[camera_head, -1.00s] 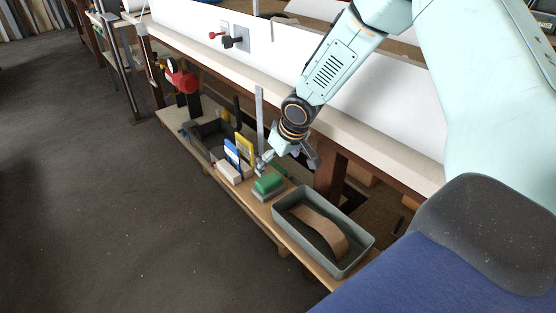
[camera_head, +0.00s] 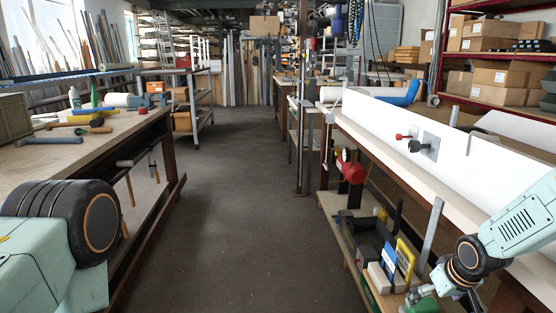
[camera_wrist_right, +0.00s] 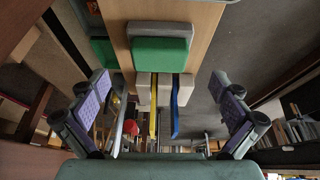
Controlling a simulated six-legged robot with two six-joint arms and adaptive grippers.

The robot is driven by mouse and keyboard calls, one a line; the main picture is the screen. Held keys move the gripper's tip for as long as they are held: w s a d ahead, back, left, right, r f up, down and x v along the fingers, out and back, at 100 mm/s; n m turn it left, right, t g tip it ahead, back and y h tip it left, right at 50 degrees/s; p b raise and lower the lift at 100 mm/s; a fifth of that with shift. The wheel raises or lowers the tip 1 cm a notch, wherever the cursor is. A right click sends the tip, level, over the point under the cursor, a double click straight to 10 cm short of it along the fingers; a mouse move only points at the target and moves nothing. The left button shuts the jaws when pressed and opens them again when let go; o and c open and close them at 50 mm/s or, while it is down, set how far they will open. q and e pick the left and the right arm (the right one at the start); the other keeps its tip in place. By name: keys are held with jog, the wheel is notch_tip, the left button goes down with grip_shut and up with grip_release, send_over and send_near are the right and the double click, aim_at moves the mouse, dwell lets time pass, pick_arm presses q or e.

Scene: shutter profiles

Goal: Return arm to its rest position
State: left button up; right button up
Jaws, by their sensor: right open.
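My right arm comes in at the right of the head view. Its gripper (camera_head: 468,304) hangs low at the bottom edge, over the lower shelf and beside the green block (camera_head: 421,305). In the right wrist view the two purple-padded fingers of my right gripper (camera_wrist_right: 163,112) stand wide apart with nothing held between them. The green block (camera_wrist_right: 161,51) lies beyond the fingertips on the shelf board (camera_wrist_right: 205,20). A link of my left arm shows at the lower left of the head view. My left gripper is out of the picture.
White blocks, a yellow piece (camera_head: 405,258) and a blue piece (camera_head: 389,257) stand near the right gripper. The bench with a white upright panel (camera_head: 375,115) runs above this shelf. A workbench (camera_head: 75,148) stands at left. The aisle floor (camera_head: 235,215) between is clear.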

aim_at(425, 306)
jog(key=shift+b+x, duration=2.4)
jog(key=shift+x, duration=0.9)
